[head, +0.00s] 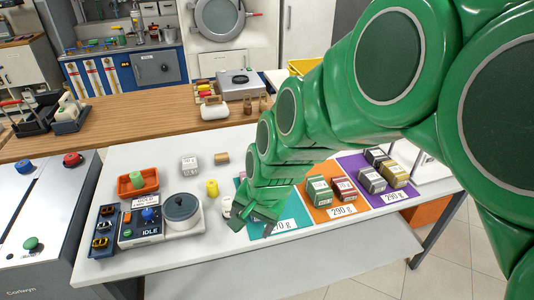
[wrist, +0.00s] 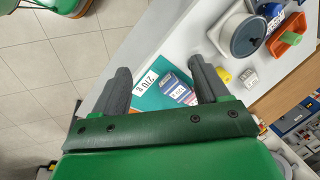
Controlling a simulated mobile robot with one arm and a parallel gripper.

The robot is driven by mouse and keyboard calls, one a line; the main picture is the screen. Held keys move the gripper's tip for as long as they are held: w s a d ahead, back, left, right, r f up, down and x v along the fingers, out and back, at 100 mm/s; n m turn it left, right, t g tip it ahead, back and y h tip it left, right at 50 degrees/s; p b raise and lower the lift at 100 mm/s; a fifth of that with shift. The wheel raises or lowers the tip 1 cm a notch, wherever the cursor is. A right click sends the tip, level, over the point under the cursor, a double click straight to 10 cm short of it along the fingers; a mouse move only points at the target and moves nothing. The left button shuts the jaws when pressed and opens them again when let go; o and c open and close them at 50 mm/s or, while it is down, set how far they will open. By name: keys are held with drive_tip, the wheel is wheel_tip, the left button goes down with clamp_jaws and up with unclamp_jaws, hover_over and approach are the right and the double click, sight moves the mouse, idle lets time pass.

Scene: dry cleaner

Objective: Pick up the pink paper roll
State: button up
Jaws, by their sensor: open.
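I cannot make out a clearly pink paper roll in either view. A small pale, slightly pinkish thing (head: 228,207) sits beside my gripper at the left edge of the teal mat (head: 288,211), partly hidden. My gripper (head: 252,226) is open over the front left of that mat, fingers pointing down. In the wrist view a boxy item with blue, red and white labels (wrist: 178,88) shows between the spread fingers, apart from them. Other small roll-like items are a yellow one (head: 212,188), a tan one (head: 222,158) and a green one (head: 138,181) in an orange tray (head: 124,188).
Boxes stand on the orange mat (head: 322,208) and purple mat (head: 358,170) at right. A white block (head: 190,163) is farther back. The white table (head: 180,257) is clear along its front edge.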

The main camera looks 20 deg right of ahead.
drive_tip(key=w+d+f+m+t, duration=0.1)
drive_tip(key=w+f+m+t, duration=0.3)
drive_tip(key=w+m, duration=0.65)
drive_tip(key=w+f+m+t, duration=0.35)
drive_tip(key=w+m, duration=0.35)
drive_tip(key=w, duration=0.6)
drive_tip(key=w+d+f+m+h, duration=0.1)
drive_tip(key=d+f+m+h, duration=0.2)
drive_tip(key=d+m, duration=0.2)
drive_tip(key=w+d+f+m+t+h, duration=0.1)
drive_tip(key=w+d+f+m+h, duration=0.1)
drive_tip(key=d+m, duration=0.4)
drive_tip(key=w+d+f+m+t+h, duration=0.1)
drive_tip(key=w+d+f+m+h, duration=0.1)
drive_tip(key=d+f+m, duration=0.3)
drive_tip(key=shift+w+d+f+m+h, duration=0.15)
drive_tip(key=shift+f+m+h, duration=0.1)
drive_tip(key=shift+m+h, duration=0.5)
drive_tip(key=shift+w+f, duration=0.25)
drive_tip(key=shift+w, duration=0.3)
drive_tip(key=shift+w+d, duration=0.1)
drive_tip(key=shift+d, duration=0.05)
drive_tip(key=shift+w+d+f, duration=0.1)
drive_tip(key=shift+w+d, duration=0.1)
drive_tip(key=shift+d, duration=0.15)
